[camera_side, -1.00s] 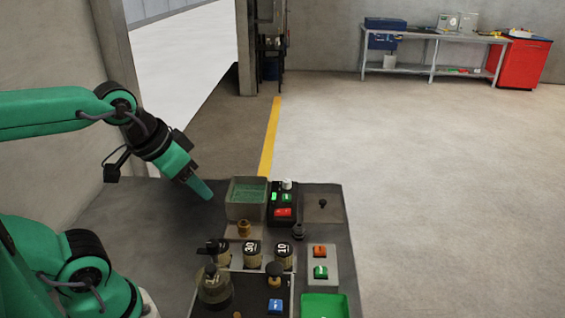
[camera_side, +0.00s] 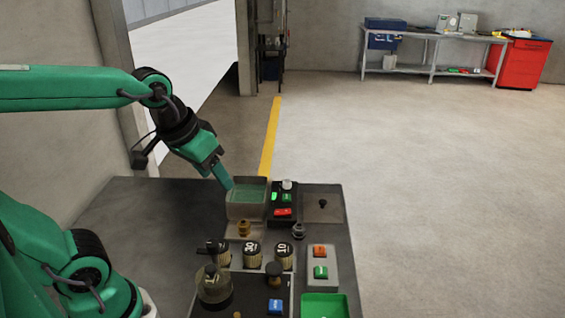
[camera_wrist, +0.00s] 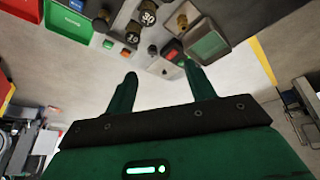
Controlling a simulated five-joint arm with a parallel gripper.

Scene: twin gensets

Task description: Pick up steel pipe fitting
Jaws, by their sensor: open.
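A small dark grey steel pipe fitting (camera_side: 299,231) stands upright on the bench panel, right of the labelled knobs. In the wrist view the fitting (camera_wrist: 153,49) shows beyond and between my two fingers, apart from both. My gripper (camera_side: 229,187) is above the bench at the left edge of the grey box with a green top, to the upper left of the fitting. In the wrist view my gripper (camera_wrist: 161,80) has its green fingers spread with nothing between them. In the side view the fingers overlap, so their gap is hidden.
The grey box (camera_side: 246,210) and a button panel (camera_side: 283,205) stand behind the fitting. A brass fitting (camera_side: 244,229) is left of it. Several labelled knobs, a jar (camera_side: 214,286) and a green tray (camera_side: 324,306) are nearer the camera. The bench's left part is clear.

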